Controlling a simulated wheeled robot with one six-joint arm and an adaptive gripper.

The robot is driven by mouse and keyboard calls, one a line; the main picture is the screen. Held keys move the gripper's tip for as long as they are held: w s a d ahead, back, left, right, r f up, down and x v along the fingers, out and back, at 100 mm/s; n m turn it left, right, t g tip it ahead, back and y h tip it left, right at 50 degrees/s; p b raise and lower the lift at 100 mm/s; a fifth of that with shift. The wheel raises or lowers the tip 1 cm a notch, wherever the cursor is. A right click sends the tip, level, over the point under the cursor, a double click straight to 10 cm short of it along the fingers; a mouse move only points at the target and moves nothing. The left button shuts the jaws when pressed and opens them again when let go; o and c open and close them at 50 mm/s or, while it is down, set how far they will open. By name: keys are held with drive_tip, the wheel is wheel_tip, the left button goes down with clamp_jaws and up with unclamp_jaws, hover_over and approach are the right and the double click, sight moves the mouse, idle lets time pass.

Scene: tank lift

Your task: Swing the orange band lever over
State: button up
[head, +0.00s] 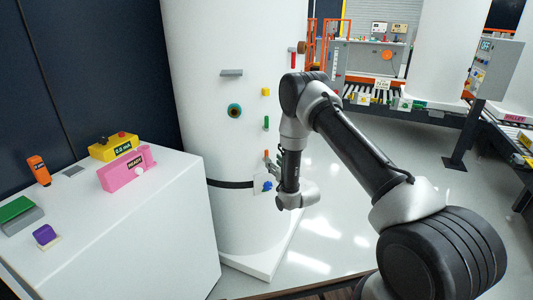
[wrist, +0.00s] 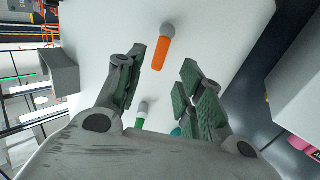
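The orange lever (wrist: 161,54) shows in the wrist view, a short orange bar on a grey round pivot (wrist: 168,30), on the white tank surface. In the head view, a small orange piece (head: 266,153) on the white tank (head: 195,130) shows just by my gripper (head: 274,164), partly hidden. A black band (head: 228,184) circles the tank below it. In the wrist view, my gripper (wrist: 164,68) is open, and the lever appears in the gap between its two grey-green pads. I cannot tell whether either finger touches it.
The tank also carries a green piece (head: 266,122), a yellow piece (head: 266,91), a teal knob (head: 235,110), a grey handle (head: 231,72) and a blue part (head: 267,186). A white cabinet (head: 150,230) with a pink READY box (head: 126,172) stands at left. Conveyors are behind.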

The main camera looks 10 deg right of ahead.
sight(267, 154)
drive_tip(key=x, duration=0.7)
drive_tip(key=shift+w+r, duration=0.3)
drive_tip(key=shift+w, duration=0.05)
clamp_jaws()
